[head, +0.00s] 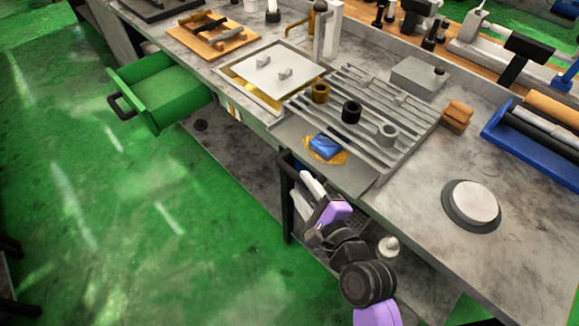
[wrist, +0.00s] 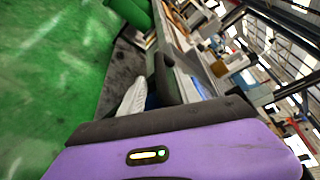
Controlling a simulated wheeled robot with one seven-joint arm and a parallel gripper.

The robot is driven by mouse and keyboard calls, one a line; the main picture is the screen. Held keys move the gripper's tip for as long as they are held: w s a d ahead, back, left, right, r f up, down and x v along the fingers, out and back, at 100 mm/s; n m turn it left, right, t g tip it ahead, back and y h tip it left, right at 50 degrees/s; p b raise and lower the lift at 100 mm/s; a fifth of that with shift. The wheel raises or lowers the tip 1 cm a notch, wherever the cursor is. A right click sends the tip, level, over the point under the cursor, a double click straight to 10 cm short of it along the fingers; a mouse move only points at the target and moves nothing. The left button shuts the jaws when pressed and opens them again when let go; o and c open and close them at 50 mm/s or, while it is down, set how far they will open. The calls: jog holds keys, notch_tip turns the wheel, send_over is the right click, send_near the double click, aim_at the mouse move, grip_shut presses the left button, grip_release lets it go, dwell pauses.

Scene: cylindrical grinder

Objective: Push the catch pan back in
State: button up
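The catch pan (head: 348,177) is a flat grey tray that sticks out toward the front from beneath the slotted grey rack. A crumpled blue cloth (head: 326,146) lies in it on a yellow-brown stain. A black handle (head: 286,160) is at its front edge; a dark handle-like bar also shows in the wrist view (wrist: 164,76). My gripper (head: 308,186), with pale fingers and a purple body, is just in front of the pan's front edge, close to the handle. Whether it touches is unclear. One pale finger (wrist: 134,98) shows in the wrist view; the gap between the fingers is hidden.
A green drawer (head: 165,92) stands open at the left. The slotted rack (head: 385,108) carries several short cylinders. A round grey disc (head: 471,204) sits on the bench at right. A white bottle (head: 388,246) stands below, near my arm. The green floor at left is clear.

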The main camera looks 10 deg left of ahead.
aim_at(297, 180)
jog(key=x, duration=0.6)
jog(key=shift+w+a, duration=0.1)
jog(key=shift+w, duration=0.05)
grip_shut()
jog(key=shift+f, duration=0.1)
dwell(1.2)
